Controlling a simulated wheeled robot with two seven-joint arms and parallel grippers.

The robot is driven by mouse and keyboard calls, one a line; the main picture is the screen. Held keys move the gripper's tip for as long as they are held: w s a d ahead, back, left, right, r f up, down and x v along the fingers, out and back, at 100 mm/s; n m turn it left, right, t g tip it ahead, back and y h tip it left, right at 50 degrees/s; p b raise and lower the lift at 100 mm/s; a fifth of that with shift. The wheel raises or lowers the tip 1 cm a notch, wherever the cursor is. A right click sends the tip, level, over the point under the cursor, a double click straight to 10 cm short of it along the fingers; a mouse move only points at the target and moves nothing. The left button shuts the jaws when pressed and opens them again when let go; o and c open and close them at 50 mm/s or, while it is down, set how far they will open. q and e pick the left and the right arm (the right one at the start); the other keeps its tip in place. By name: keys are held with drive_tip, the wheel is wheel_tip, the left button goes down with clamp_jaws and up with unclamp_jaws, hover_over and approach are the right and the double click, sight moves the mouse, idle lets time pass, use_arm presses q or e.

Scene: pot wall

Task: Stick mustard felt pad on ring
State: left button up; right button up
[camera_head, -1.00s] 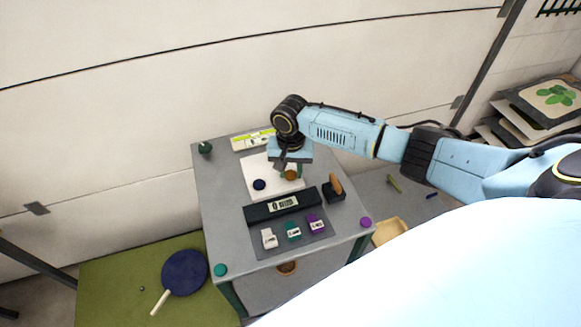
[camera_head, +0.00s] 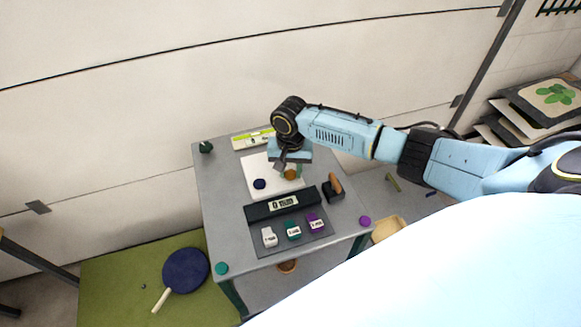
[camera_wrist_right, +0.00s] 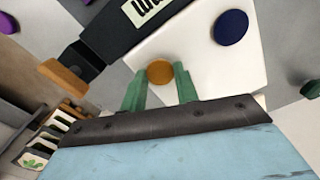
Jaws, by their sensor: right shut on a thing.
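The mustard felt pad (camera_head: 290,174) is a small round disc at the white sheet (camera_head: 262,176) on the grey table. My right gripper (camera_wrist_right: 160,78) points down over the sheet, its green fingers shut on the pad (camera_wrist_right: 160,71). I cannot tell whether the pad touches the sheet. A navy round pad (camera_head: 259,184) lies on the sheet to the left; it also shows in the right wrist view (camera_wrist_right: 231,27). I cannot make out a ring in either view. My left gripper is not in view.
A dark holder with an orange-brown piece (camera_head: 335,184) stands at right.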

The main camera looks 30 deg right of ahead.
drive_tip(key=o, duration=0.8)
drive_tip(key=shift+o, duration=0.3)
drive_tip(key=o, duration=0.4)
drive_tip(key=shift+r, duration=0.1)
wheel_tip(320, 180, up, 8)
drive_tip(key=p, duration=0.9)
drive_tip(key=shift+c, duration=0.2)
